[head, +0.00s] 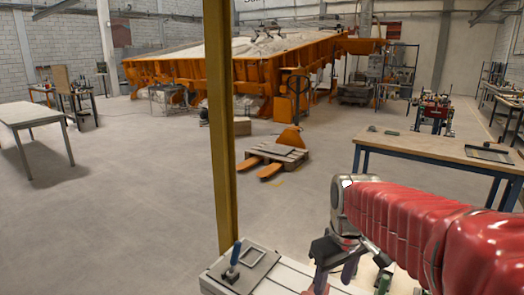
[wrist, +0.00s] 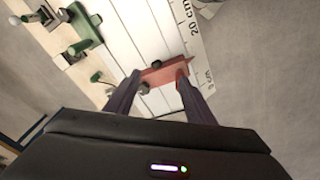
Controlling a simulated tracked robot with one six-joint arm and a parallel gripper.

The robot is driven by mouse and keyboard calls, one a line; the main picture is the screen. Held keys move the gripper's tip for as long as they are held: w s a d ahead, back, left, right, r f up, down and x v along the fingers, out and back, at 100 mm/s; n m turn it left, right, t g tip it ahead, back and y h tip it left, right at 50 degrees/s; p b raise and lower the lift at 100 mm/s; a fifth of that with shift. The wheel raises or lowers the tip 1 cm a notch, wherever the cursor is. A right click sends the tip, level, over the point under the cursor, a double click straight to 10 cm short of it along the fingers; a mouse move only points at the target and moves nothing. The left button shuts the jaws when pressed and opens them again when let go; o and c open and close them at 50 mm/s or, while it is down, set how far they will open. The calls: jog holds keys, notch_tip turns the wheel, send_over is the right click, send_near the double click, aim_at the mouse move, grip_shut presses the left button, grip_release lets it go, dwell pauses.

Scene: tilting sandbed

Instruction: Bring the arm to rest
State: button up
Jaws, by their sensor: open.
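My arm reaches in from the right edge of the head view in a red sleeve. My gripper (head: 340,262) is at its end, pointing down over a pale slatted bench top at the bottom. In the wrist view my gripper (wrist: 156,88) is open, with its two dark fingers apart. A reddish flat piece (wrist: 163,72) lies across the view at the fingertips, beside a white ruler (wrist: 192,45) marked in cm. I cannot tell whether the fingers touch it.
The slatted bench top (wrist: 130,35) carries green-and-metal clamps (wrist: 85,32) at the left of the wrist view. A yellow post (head: 220,130) rises close to the bench. A wooden workbench (head: 440,150) stands at right. Orange sandbed (head: 190,72) and pallet truck (head: 270,170) are farther back.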

jog(key=s+r+m+t, duration=0.1)
jog(key=s+m+t, duration=0.2)
jog(key=s, duration=1.2)
jog(key=shift+s+a+m+t, duration=0.2)
jog(key=shift+s+m+t, duration=0.15)
jog(key=shift+m, duration=0.45)
